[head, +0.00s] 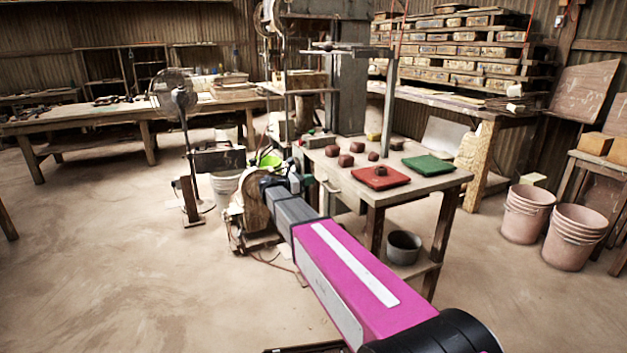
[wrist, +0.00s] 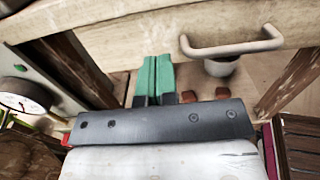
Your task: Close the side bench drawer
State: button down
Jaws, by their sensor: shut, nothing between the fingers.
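The side bench (head: 440,181) stands right of centre in the head view. Its drawer front is a pale wooden board, seen close up in the wrist view (wrist: 125,38), with a light bar handle (wrist: 232,49). The handle also shows small in the head view (head: 329,187). My gripper's green fingers (wrist: 153,68) are together and empty, at the lower edge of the drawer front in the picture, left of the handle. I cannot tell whether they touch it. In the head view my gripper (head: 308,180) is small beside the bench's left end. How far the drawer stands out is unclear.
A red tray (head: 397,181) with a block, a green tray (head: 445,169) and several brown blocks lie on the bench. A grey bucket (head: 404,242) stands on its lower shelf. A fan (head: 180,95) stands left. Open floor lies left and in front.

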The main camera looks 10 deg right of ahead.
jog(key=v, duration=0.9)
jog(key=s+d+f+m+g+y, duration=0.4)
jog(key=s+d+f+m+y, duration=0.4)
jog(key=s+d+f, duration=0.55)
jog(key=s+a+f+m+y, duration=0.1)
jog(key=s+f+m+y, duration=0.3)
jog(key=s+m, duration=0.2)
jog(key=s+a+f+m+g+y, duration=0.1)
jog(key=s+f+m+y, duration=0.3)
jog(key=s+m, duration=0.3)
jog(key=shift+s+f+y, duration=0.25)
jog(key=shift+s+y, duration=0.45)
jog(key=shift+s, duration=1.15)
jog(key=shift+a, duration=0.1)
